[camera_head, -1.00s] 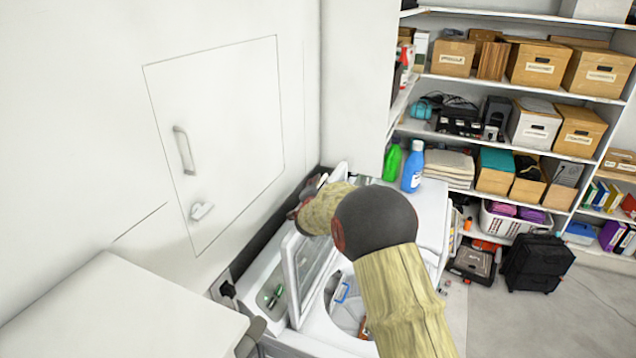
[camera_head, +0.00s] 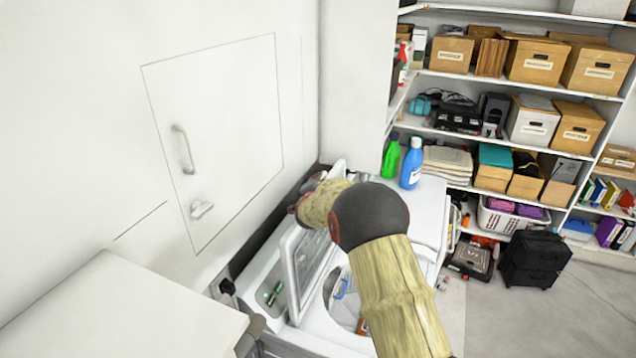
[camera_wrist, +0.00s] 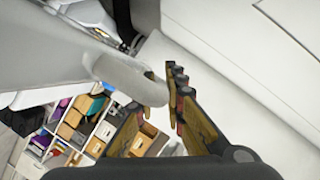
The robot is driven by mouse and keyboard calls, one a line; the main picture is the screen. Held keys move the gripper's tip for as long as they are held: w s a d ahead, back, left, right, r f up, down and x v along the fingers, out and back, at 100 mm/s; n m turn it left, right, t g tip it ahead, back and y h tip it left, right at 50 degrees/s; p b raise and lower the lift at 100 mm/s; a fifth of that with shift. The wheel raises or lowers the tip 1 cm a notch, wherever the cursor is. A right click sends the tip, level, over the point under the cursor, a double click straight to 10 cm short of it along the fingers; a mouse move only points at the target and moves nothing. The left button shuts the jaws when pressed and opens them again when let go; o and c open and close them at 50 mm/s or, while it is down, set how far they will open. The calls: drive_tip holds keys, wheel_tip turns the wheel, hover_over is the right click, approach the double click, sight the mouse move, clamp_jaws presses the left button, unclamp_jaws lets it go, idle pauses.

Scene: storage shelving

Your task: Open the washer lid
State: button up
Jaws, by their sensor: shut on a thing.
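The white washer (camera_head: 285,339) stands at the bottom centre of the head view. Its lid (camera_head: 288,262), a white frame with a clear pane, stands raised and steep on the left side of the round opening. Items show inside the drum. My gripper (camera_head: 308,196) is at the lid's upper far end, with its fingers partly hidden by my arm. In the wrist view my gripper (camera_wrist: 155,115) has its fingers on either side of the lid's rounded edge (camera_wrist: 130,80), shut on it. The exact contact is partly hidden.
A white wall with a panel and handle (camera_head: 183,150) rises close on the left. A green bottle (camera_head: 391,158) and a blue bottle (camera_head: 411,165) stand behind my arm. Shelves with boxes (camera_head: 535,62) fill the back right.

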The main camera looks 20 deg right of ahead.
clamp_jaws()
idle(0.3)
drive_tip(key=b, duration=0.1)
drive_tip(key=s+d+b, duration=0.1)
drive_tip(key=b, duration=0.1)
drive_tip(key=shift+s+d+f, duration=0.1)
drive_tip(key=shift+d+f, duration=0.05)
drive_tip(key=shift+f, duration=0.1)
drive_tip(key=s+d+m+b, duration=0.1)
drive_tip(key=s+d+b, duration=0.4)
drive_tip(key=b, duration=0.6)
drive_tip(key=shift+s+d+m+t+b, duration=0.2)
drive_tip(key=shift+s+m+t+b, duration=0.05)
drive_tip(key=shift+m+t+b, duration=0.15)
drive_tip(key=o, duration=0.6)
unclamp_jaws()
drive_tip(key=shift+s+a, duration=0.1)
